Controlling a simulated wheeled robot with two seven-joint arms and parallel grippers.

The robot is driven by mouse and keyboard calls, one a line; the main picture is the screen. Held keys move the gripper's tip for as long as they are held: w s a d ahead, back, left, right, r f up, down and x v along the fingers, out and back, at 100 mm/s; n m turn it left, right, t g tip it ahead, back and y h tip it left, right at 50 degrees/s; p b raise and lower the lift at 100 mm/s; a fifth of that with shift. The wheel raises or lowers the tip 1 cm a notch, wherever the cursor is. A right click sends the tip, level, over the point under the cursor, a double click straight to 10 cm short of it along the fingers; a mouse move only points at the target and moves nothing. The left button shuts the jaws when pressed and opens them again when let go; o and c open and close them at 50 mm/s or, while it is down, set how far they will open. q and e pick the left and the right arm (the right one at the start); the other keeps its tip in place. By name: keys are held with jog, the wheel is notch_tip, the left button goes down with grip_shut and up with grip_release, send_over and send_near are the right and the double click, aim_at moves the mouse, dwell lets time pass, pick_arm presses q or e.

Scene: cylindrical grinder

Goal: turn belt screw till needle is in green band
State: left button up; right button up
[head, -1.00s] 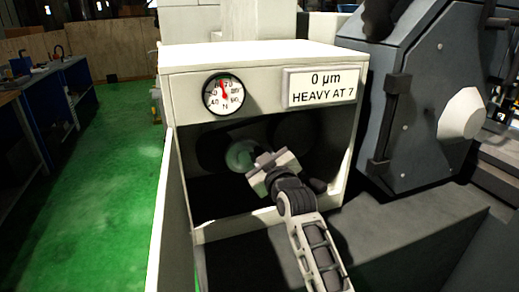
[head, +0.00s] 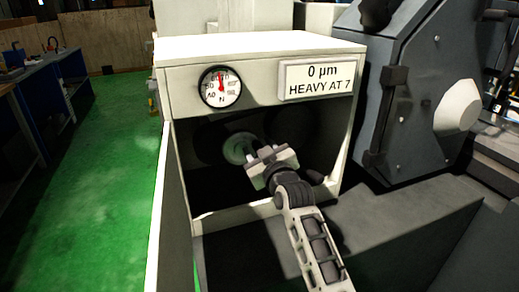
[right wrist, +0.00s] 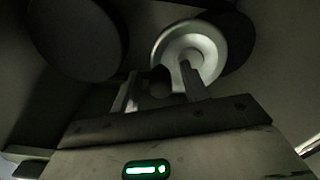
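The round white gauge (head: 221,87) is on the upper left of the cream housing's front. Its red needle points nearly straight up; I cannot make out a green band at this size. My right gripper (head: 264,153) is inside the dark opening below, in front of a pale round pulley (head: 238,148). In the right wrist view its two fingers (right wrist: 160,88) stand apart, with a dark stubby end (right wrist: 160,80), perhaps the belt screw, between or behind them. Whether they touch it I cannot tell. The pulley also shows there (right wrist: 188,55). My left gripper is out of view.
A display (head: 318,80) reads "0 µm HEAVY AT 7". The cream housing (head: 180,195) frames the opening closely, with an open panel at its left. A second, dark wheel (right wrist: 78,38) is at the left of the wrist view. Grey machinery (head: 420,100) stands to the right.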

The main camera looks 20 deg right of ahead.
jog(key=s+b, duration=0.1)
jog(key=s, duration=1.5)
jog(key=shift+d+b, duration=0.3)
dwell(1.3)
jog(key=s+f+m+g, duration=0.1)
jog(key=s+f+g, duration=0.7)
jog(key=f, duration=0.4)
jog(key=s+f+m+g, duration=0.1)
jog(key=s+f+g, duration=0.25)
jog(key=s, duration=0.55)
jog(key=s+f+g, duration=0.3)
jog(key=s+f, duration=0.2)
jog(key=s, duration=0.3)
jog(key=w+a+f+t+y, duration=0.2)
jog(key=w+a+f+t, duration=0.3)
jog(key=w+f+t, duration=0.1)
jog(key=shift+w+a+f+t, duration=0.25)
jog(key=shift+a+f+t, duration=0.1)
jog(key=shift+f, duration=0.2)
